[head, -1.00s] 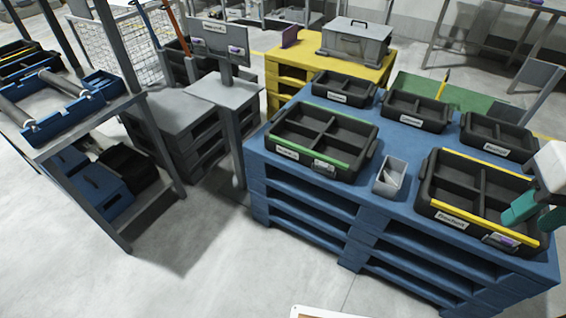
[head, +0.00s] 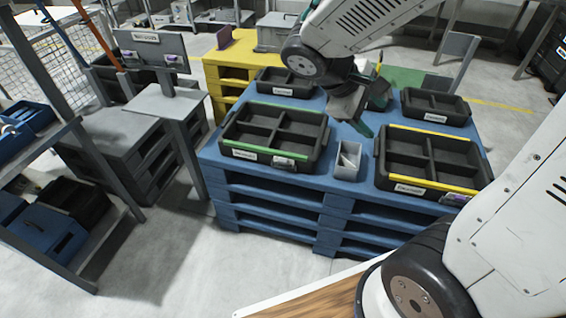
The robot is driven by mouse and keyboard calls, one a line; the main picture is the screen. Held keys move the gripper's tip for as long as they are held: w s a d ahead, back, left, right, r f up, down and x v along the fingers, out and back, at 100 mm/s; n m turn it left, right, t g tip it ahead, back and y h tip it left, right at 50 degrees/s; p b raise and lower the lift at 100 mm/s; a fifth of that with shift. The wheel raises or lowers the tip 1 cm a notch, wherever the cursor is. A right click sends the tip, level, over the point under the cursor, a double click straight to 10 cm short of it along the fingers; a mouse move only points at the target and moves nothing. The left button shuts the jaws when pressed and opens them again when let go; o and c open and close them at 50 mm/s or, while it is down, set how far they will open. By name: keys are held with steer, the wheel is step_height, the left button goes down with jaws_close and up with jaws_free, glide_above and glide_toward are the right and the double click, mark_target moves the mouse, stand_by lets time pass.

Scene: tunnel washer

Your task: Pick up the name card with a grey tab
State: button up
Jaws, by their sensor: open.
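My gripper (head: 366,116), with teal fingers, is open and hangs over the back middle of the blue pallet stack (head: 270,205), hiding most of what is behind it. A small card (head: 284,162) sits on the front of the green-edged black tray (head: 238,142); its tab colour is too small to tell. Another card (head: 455,198) with a purplish tab is on the front of the yellow-edged tray (head: 400,178). A card (head: 176,59) with a purple mark is on the grey upright board. I cannot make out a clearly grey tab.
A small light grey bin (head: 348,161) with thin items inside stands between the two front trays. Smaller black trays, such as the back left one (head: 285,83) and back right one (head: 436,107), stand behind. A grey stand (head: 165,102) is to the left.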

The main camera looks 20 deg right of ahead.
steer(key=w+a+f+n+t+h, duration=0.2)
steer(key=w+f+n+t, duration=0.1)
steer(key=w+f+n, duration=0.3)
steer(key=w+a+f+n+t+h, duration=0.2)
steer(key=w+f+n, duration=0.3)
steer(key=w, duration=0.4)
steer(key=n+t+y, duration=0.5)
steer(key=n+t, duration=0.2)
steer(key=n, duration=0.4)
glide_toward(283, 163)
steer(key=x, duration=0.8)
steer(key=shift+w+f, duration=0.1)
steer(key=shift+f, duration=0.1)
steer(key=c, duration=1.1)
